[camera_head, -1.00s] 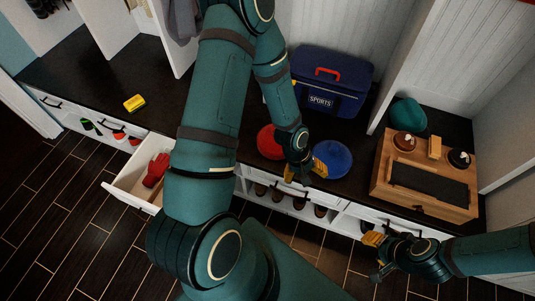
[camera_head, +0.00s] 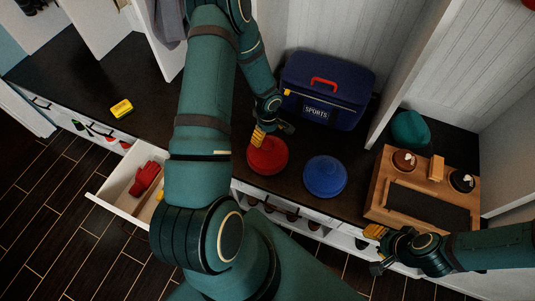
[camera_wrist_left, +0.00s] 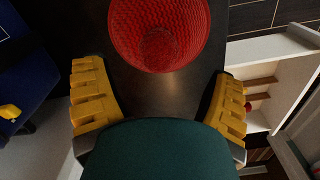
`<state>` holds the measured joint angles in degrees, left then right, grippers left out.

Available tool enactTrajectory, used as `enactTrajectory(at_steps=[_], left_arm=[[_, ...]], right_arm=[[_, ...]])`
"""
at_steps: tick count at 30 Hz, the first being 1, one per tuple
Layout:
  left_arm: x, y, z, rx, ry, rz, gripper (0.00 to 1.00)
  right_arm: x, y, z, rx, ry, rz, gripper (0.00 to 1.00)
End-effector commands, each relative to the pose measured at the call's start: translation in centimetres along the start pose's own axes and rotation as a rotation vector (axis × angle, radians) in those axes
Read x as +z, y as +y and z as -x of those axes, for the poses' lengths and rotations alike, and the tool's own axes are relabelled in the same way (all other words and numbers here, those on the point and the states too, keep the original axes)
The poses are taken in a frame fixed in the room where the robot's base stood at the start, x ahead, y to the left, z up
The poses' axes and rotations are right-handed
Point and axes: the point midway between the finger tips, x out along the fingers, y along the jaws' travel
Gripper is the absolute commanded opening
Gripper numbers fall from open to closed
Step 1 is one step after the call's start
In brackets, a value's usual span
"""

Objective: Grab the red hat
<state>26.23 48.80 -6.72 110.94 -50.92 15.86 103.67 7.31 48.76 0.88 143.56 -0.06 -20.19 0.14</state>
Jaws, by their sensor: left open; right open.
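The red hat (camera_head: 268,157) is round and sits on the dark bench top, left of a round blue hat (camera_head: 325,177). My left gripper (camera_head: 270,133) is open at the red hat's far edge, with a yellow finger close to or over its rim. In the left wrist view the red hat (camera_wrist_left: 158,30) lies just ahead, its knitted surface centred between the spread yellow fingers (camera_wrist_left: 157,85). Nothing is held, and contact cannot be told. My right gripper (camera_head: 376,250) is open and empty at the bench's front edge, lower right.
A blue sports cooler (camera_head: 326,90) stands behind the hats. A wooden tray (camera_head: 425,195) and a teal hat (camera_head: 409,129) are at right. An open drawer (camera_head: 117,191) with red gloves (camera_head: 146,178) juts out at left. A yellow sponge (camera_head: 121,108) lies on the bench.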

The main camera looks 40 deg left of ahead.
Motion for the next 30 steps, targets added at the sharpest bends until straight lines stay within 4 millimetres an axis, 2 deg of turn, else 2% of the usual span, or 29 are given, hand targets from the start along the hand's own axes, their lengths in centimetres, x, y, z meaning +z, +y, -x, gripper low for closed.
enactTrajectory(at_steps=[1,8,15,18,27,29,30], left_arm=[[0.0,0.0,-0.8,-0.001,0.000,-0.001,0.85],[0.0,0.0,-2.2,0.000,-0.001,-0.001,0.85],[-0.2,0.0,-5.6,-0.001,-0.002,-0.001,0.85],[-0.2,0.0,-6.5,0.001,-0.001,-0.001,0.85],[-0.2,0.1,-6.8,0.002,0.000,-0.001,0.85],[-0.2,0.1,-6.8,0.002,0.000,-0.001,0.67],[-0.2,0.1,-6.8,0.001,0.000,-0.001,0.53]], right_arm=[[0.0,0.1,-0.2,0.000,0.001,0.000,0.47],[-0.1,0.2,-0.5,0.000,0.003,0.001,0.47],[-0.2,0.5,-1.4,0.000,0.007,0.001,0.47],[-0.2,0.6,-1.5,0.000,0.008,0.001,0.47],[-0.2,0.6,-1.5,0.000,0.009,0.002,0.47],[-0.2,0.6,-1.5,0.000,0.009,0.002,0.47],[-0.2,0.6,-1.5,0.000,0.009,0.001,0.47]])
